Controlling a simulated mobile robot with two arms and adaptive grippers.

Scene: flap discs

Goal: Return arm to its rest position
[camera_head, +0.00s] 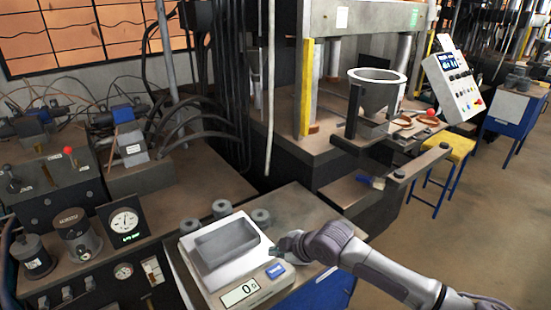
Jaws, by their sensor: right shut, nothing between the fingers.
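My right arm comes in from the lower right, and its gripper (284,249) is over the right edge of the white scale (212,282). The gripper is small in the view; it looks shut with nothing in it. A grey rectangular tray (226,242) sits on the scale, just left of the gripper. I cannot tell whether the fingertips touch the tray or scale. The scale's display reads 0. My left gripper is not in view.
Several grey cylinders (221,208) stand behind the scale on the bench. A press with a grey hopper (376,95) stands behind at right. A yellow stool (450,147) is at right. Gauges and levers (125,222) fill the left. Open floor (480,220) lies right.

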